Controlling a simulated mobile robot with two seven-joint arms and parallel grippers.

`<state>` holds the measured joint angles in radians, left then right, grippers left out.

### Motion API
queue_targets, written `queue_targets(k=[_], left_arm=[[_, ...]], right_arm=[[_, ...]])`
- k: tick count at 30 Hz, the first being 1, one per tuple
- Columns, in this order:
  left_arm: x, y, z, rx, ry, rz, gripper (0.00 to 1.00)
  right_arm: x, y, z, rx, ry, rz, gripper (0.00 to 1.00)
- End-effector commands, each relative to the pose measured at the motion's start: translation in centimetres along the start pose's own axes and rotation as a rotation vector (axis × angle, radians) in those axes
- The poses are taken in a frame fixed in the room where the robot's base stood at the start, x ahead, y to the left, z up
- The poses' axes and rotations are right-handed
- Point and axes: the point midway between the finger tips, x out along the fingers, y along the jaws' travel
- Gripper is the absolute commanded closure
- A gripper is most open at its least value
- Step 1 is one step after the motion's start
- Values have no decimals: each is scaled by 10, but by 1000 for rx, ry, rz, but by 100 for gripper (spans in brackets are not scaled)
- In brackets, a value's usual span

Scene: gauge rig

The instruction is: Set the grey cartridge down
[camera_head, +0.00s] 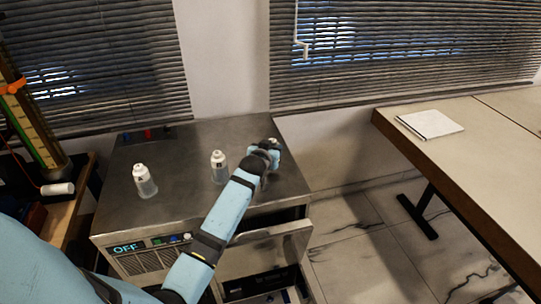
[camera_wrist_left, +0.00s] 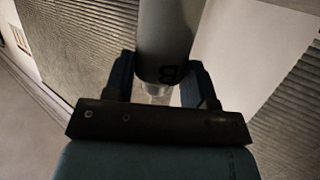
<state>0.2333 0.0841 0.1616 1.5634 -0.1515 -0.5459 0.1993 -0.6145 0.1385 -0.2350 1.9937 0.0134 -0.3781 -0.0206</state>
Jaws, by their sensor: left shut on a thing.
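My left gripper (camera_head: 266,152) is over the back right part of the metal cabinet top (camera_head: 185,150). In the left wrist view its two fingers (camera_wrist_left: 160,82) are shut on the grey cartridge (camera_wrist_left: 168,35), a smooth grey cylinder with a dark letter B and a clear part below. In the head view only a small pale bit of the cartridge (camera_head: 274,143) shows past the gripper. I cannot tell whether it touches the cabinet top. My right gripper is not in view.
Two white-capped clear bottles, one at left (camera_head: 145,181) and one mid-top (camera_head: 218,167), stand on the cabinet. An open drawer (camera_head: 265,285) juts out at the front. A table with a white pad (camera_head: 430,123) is at right. The cabinet top between the bottles is clear.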

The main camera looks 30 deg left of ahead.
Motion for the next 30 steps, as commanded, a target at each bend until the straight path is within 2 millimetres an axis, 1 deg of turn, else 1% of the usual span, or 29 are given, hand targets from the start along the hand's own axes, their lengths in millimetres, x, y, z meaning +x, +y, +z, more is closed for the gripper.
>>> queue_targets(k=[1,5,17,18,21,30], left_arm=[[3,0,9,0,-3,0,79],[7,0,21,0,0,0,79],[8,0,26,0,1,0,79],[8,0,26,0,0,0,44],[8,0,26,0,0,0,24],[8,0,24,0,0,0,24]], right_arm=[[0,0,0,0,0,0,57],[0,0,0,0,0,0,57],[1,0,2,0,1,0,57],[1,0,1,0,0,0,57],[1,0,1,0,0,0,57],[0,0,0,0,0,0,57]])
